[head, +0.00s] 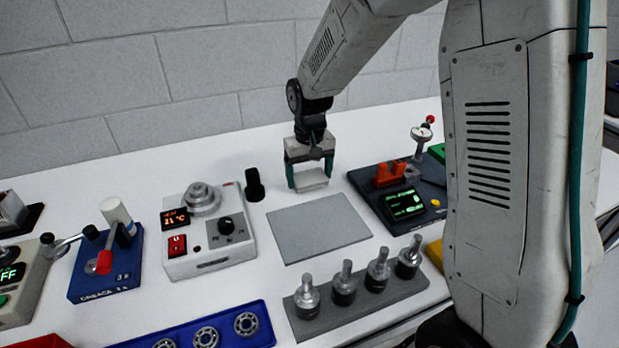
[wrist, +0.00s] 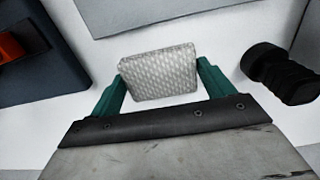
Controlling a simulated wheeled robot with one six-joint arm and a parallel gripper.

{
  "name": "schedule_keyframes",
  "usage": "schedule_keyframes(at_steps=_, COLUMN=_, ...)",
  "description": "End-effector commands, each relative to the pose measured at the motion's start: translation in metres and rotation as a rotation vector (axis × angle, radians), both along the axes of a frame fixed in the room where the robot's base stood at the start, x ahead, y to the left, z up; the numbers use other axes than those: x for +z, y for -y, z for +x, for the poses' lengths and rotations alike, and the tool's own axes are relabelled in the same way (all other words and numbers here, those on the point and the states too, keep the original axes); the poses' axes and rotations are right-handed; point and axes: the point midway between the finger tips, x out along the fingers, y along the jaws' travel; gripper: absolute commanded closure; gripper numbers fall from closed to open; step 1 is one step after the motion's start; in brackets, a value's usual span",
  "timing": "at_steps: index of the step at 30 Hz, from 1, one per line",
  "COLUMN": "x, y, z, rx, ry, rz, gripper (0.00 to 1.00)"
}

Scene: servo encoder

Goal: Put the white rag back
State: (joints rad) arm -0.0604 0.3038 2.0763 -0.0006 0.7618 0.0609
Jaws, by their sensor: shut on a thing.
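My gripper (head: 311,178) points down over the white table behind the grey mat, its two green fingers shut on the white rag (head: 312,181). In the wrist view the rag (wrist: 159,75) is a folded, woven-textured pad held between the green fingers of my gripper (wrist: 160,82). The head view shows the rag at the fingertips, close to the table top. I cannot tell whether it touches the table.
The flat grey mat (head: 319,229) lies in front of my gripper. A black knobbed cylinder (head: 254,186) stands left, beside the heater box (head: 207,238). A dark test station (head: 400,200) stands right. A rack (head: 357,306) with several metal parts and a blue bearing tray (head: 262,335) are nearer.

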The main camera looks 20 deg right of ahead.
Motion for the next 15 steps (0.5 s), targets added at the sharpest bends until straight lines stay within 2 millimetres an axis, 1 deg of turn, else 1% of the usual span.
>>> schedule_keyframes(at_steps=1, x=-0.0082, y=-0.0001, z=-0.0004, rx=0.0, ry=-0.003, rz=0.0, gripper=0.37)
schedule_keyframes(at_steps=3, x=-0.0133, y=-0.0001, z=-0.0005, rx=0.0, ry=-0.002, rz=0.0, gripper=0.37)
schedule_keyframes(at_steps=10, x=-0.0134, y=-0.0002, z=-0.0003, rx=0.0, ry=0.0, rz=0.0, gripper=0.37)
schedule_keyframes(at_steps=14, x=-0.017, y=-0.0002, z=-0.0004, rx=0.0, ry=0.0, rz=0.0, gripper=0.37)
schedule_keyframes(at_steps=15, x=-0.0167, y=-0.0002, z=-0.0003, rx=0.0, ry=0.0, rz=0.0, gripper=0.11)
